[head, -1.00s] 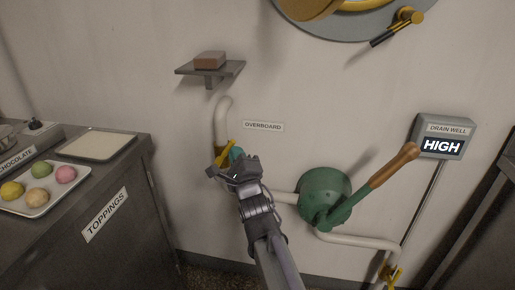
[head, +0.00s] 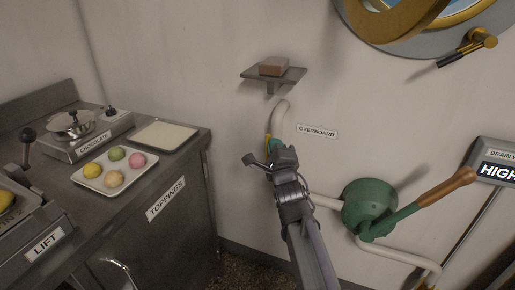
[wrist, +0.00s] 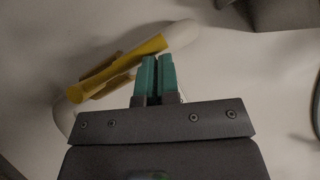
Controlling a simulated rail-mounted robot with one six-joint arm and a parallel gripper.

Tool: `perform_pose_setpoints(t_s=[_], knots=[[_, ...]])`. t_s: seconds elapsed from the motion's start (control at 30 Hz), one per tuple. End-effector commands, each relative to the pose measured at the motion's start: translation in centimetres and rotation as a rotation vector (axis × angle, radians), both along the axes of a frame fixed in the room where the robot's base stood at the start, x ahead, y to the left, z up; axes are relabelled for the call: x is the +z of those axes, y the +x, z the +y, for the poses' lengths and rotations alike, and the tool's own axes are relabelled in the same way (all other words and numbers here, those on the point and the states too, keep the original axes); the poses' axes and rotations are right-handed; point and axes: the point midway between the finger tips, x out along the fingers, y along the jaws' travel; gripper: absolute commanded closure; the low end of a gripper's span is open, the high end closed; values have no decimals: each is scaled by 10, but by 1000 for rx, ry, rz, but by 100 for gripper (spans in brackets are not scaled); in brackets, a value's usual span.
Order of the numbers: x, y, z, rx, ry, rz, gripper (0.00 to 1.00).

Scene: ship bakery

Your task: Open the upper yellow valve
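The upper yellow valve (head: 268,143) sits on the white pipe below the small shelf, left of the OVERBOARD label. In the head view, my gripper (head: 276,149) partly hides it. In the wrist view, the yellow handle (wrist: 118,68) is a slanted bar, running roughly along the line of the white pipe (wrist: 180,35). My gripper's teal fingers (wrist: 158,76) are together, with only a thin line between them and nothing visibly held. They are just right of the handle's upper end; I cannot tell whether they touch it.
A green pump (head: 369,206) with a wooden-gripped lever (head: 445,187) is right of my arm. The shelf (head: 273,76) holds a brown block. The toppings counter (head: 190,170) stands at left. A display (head: 497,170) at the right edge shows HIGH, cut off.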

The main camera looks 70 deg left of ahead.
Motion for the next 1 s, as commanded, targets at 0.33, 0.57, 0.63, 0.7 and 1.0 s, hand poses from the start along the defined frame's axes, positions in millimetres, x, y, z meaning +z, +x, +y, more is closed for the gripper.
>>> perform_pose_setpoints(t_s=[0.33,0.57,0.63,0.7,1.0], knots=[[2,9,0,-13,3,0,100],[2,8,0,-11,4,-1,100],[2,9,-1,-12,4,0,100],[2,12,-5,-12,4,-2,100],[2,26,-63,-12,2,0,100]])
